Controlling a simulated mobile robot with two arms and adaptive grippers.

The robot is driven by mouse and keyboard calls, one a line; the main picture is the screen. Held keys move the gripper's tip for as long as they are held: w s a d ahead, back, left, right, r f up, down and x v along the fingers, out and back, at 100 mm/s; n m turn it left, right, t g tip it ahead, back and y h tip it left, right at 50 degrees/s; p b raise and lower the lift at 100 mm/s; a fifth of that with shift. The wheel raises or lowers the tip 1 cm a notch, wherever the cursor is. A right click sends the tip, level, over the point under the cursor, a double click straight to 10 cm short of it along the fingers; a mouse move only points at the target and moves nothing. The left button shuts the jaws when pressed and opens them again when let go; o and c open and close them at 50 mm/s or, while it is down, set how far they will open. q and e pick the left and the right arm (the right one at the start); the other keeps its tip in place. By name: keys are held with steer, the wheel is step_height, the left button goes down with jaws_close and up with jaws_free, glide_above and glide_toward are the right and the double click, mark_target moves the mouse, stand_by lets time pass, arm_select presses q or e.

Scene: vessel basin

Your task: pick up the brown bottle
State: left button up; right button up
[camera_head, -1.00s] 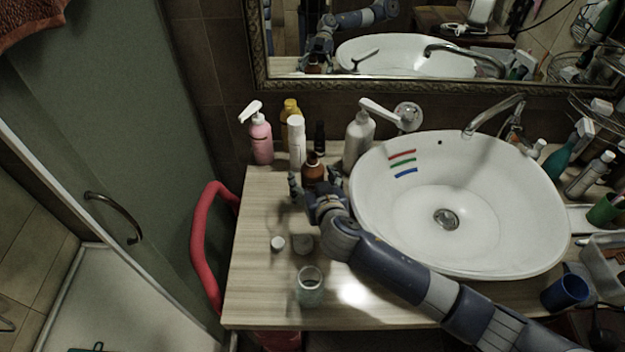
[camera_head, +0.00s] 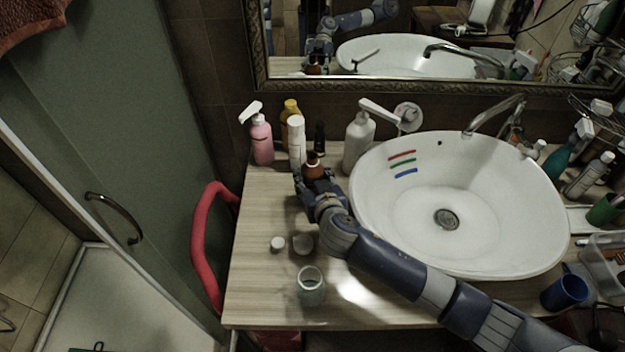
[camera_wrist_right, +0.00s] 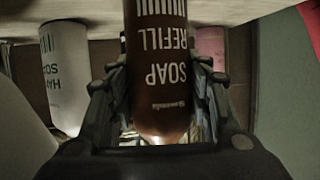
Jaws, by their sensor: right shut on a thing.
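The brown bottle (camera_head: 313,168) stands on the wooden counter left of the basin, with its upper part showing above my right gripper (camera_head: 317,182). In the right wrist view the brown bottle (camera_wrist_right: 157,75) fills the middle, with white "SOAP REFILL" lettering that appears upside down. The fingers of my right gripper (camera_wrist_right: 158,105) lie on both sides of it, shut on it. The bottle's lower part is hidden by the gripper in the head view. I cannot tell whether its base touches the counter. My left gripper is not in view.
The white basin (camera_head: 520,215) is at right. A glass jar (camera_head: 311,288) stands near the counter's front.

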steer(key=shift+r, duration=0.25)
